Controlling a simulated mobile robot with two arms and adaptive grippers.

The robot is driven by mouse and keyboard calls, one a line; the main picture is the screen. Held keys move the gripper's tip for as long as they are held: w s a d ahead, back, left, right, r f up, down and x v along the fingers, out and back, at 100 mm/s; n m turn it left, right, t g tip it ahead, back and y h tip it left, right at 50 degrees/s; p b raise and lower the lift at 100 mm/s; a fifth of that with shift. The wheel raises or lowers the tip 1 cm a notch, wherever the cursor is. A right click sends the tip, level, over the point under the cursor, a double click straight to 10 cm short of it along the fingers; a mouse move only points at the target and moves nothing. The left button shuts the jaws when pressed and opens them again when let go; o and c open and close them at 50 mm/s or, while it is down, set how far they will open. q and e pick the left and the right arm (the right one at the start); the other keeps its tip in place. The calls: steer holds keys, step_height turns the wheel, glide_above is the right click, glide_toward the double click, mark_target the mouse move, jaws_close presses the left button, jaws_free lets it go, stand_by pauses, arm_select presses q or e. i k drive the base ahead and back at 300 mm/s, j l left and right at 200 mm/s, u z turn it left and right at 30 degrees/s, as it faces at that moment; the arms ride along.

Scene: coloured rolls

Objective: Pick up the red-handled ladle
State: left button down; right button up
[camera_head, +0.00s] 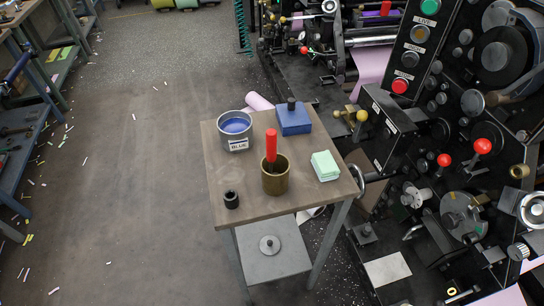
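The red-handled ladle (271,146) stands upright in a brass-coloured cup (275,181) on the small table (222,205). Its red handle points up above the rim, and its lower end is hidden inside the cup. Neither of my grippers shows in the head view.
On the same table are a tin of blue ink labelled BLUE (238,144), a blue box with a black knob (293,119), a green pad stack (325,166) and a small black cylinder (231,199). A large black machine (405,125) stands close on the right. Open floor (130,180) lies to the left.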

mark_target(271, 134)
steer(key=j, duration=0.5)
steer(key=k+j+z, duration=0.1)
steer(key=j, duration=0.4)
steer(key=k+j, duration=0.1)
steer(key=j, duration=0.4)
steer(key=j+z, duration=0.1)
steer(key=j, duration=0.4)
steer(key=k+j, duration=0.15)
steer(key=j, duration=0.35)
